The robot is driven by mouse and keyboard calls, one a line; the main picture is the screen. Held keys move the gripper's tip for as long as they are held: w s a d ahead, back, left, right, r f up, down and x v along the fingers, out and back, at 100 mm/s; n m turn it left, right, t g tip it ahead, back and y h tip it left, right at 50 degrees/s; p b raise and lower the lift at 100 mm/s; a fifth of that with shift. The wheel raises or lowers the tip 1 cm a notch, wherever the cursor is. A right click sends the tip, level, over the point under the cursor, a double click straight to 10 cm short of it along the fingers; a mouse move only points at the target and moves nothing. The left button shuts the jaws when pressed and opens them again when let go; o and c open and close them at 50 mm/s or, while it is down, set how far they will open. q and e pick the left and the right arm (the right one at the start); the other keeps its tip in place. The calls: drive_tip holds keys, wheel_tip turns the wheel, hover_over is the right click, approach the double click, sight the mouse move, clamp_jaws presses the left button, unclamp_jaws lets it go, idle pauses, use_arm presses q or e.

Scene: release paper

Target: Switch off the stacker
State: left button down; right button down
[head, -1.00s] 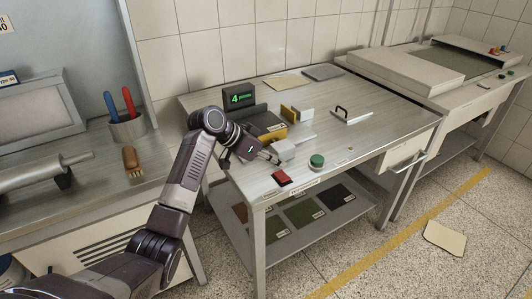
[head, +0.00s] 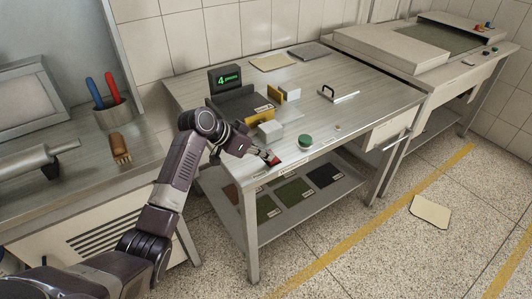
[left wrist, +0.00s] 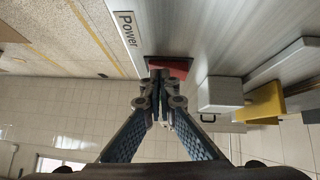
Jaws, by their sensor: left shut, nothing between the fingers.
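The stacker (head: 240,103) stands on the metal table, with a dark tray, yellow parts and a lit green display (head: 228,79) reading 4. A red rocker switch (head: 266,163) sits at the table's front left corner. In the left wrist view the red switch (left wrist: 178,67) lies beside a label (left wrist: 129,30) reading "Power". My left gripper (head: 272,158) is shut and empty, its tips at the red switch and partly covering it. In the left wrist view my left gripper (left wrist: 160,74) overlaps the switch's edge; I cannot tell whether it touches. My right gripper is not in view.
A green round button (head: 305,140) sits right of the switch. A grey block (head: 270,130) stands close behind the gripper. A handle (head: 340,95) lies farther right. A cup with tools (head: 108,108) and a brush (head: 120,148) stand on the left bench.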

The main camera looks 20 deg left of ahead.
use_arm(q)
drive_tip(key=shift+w+a, duration=0.1)
drive_tip(key=shift+w+a+r, duration=0.15)
drive_tip(key=shift+w+a, duration=0.3)
drive_tip(key=shift+a, duration=0.05)
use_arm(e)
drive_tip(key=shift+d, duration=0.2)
use_arm(q)
drive_tip(key=shift+r, duration=0.1)
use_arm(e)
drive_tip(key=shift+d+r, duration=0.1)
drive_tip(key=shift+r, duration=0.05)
